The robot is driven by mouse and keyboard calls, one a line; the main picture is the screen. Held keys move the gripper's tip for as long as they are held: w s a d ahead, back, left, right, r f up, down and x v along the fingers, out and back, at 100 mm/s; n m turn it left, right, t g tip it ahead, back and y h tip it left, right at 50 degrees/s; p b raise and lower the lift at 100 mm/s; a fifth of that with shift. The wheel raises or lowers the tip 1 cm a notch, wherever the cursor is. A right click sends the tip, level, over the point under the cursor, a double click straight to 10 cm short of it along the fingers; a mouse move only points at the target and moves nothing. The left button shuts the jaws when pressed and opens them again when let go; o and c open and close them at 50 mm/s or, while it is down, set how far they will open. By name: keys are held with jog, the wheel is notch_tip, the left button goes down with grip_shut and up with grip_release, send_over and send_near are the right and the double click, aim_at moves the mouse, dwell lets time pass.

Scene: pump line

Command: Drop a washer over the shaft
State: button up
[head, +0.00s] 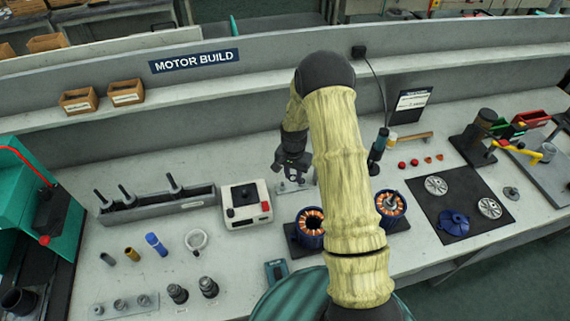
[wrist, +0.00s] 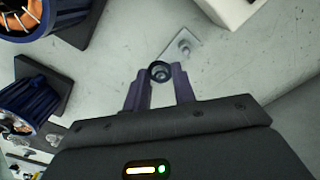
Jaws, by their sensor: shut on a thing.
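My gripper (wrist: 160,77) is shut on a small dark ring, the washer (wrist: 160,72), held between its fingertips. A grey round shape shows inside the ring; I cannot tell whether it is part of the held piece or something below it. A light metal plate (wrist: 181,50) with a small round stud lies on the bench just past the fingertips. In the head view my gripper (head: 297,172) hangs over that plate (head: 286,187), left of my arm; the washer is too small to make out there. A metal shaft (head: 390,197) shows in the right blue stator (head: 391,207).
Another blue stator (head: 310,231) with copper windings stands close in front of my gripper. A white box (head: 247,205) with a black top and red button is to the left.

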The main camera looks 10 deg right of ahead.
jog(key=s+d+f+n, duration=0.1)
jog(key=s+n, duration=0.1)
jog(key=s+d+f+n, duration=0.1)
jog(key=s+n, duration=0.2)
jog(key=s+d+f+n, duration=0.2)
jog(key=shift+s+n, duration=0.2)
jog(key=shift+n, duration=0.2)
jog(key=shift+d, duration=0.1)
